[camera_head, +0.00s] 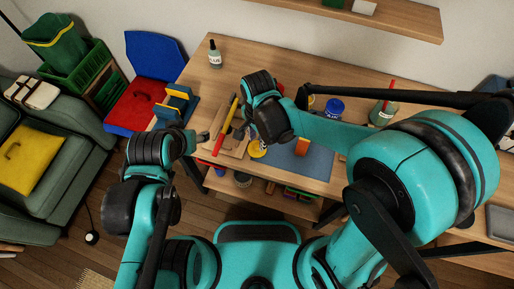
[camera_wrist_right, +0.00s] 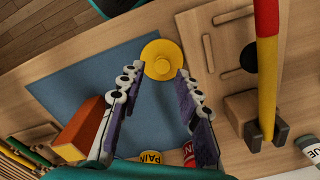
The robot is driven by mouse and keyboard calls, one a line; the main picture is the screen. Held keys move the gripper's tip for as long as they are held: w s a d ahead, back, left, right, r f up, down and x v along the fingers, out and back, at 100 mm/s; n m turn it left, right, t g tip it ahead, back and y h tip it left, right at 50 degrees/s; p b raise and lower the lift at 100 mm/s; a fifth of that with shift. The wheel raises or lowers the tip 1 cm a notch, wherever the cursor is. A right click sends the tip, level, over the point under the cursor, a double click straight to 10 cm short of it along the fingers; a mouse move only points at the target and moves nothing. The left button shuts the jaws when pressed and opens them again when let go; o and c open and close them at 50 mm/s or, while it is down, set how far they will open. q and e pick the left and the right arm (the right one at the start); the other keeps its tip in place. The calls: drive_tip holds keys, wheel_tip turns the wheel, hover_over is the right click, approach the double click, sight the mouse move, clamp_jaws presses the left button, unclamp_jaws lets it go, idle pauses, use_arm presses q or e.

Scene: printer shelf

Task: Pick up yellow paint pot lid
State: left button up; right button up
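The yellow paint pot lid (camera_wrist_right: 162,59) is round with a raised centre knob. In the right wrist view it lies at the edge of the blue mat (camera_wrist_right: 62,86), partly over the wood. In the head view it shows just below my right wrist (camera_head: 258,150). My right gripper (camera_wrist_right: 160,72) is open, with its fingertips on either side of the lid's near part and nothing held. In the head view my right gripper (camera_head: 241,131) is largely hidden by its wrist. My left gripper (camera_head: 200,137) is by the table's left edge, away from the lid; its finger opening is unclear.
An orange block (camera_wrist_right: 82,131) lies on the mat. A labelled paint pot (camera_wrist_right: 150,157) is near the gripper base. A blue pot (camera_head: 334,106) and glue bottle (camera_head: 214,54) stand on the table.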

sight(257, 145)
drive_tip(key=f+b, duration=0.1)
drive_tip(key=f, duration=0.3)
drive_tip(key=shift+w+b, duration=0.2)
drive_tip(key=shift+b, duration=0.1)
use_arm(q)
drive_tip(key=shift+f, duration=0.95)
use_arm(e)
drive_tip(key=c, duration=0.6)
drive_tip(key=shift+r, duration=0.1)
drive_tip(key=shift+c, duration=0.2)
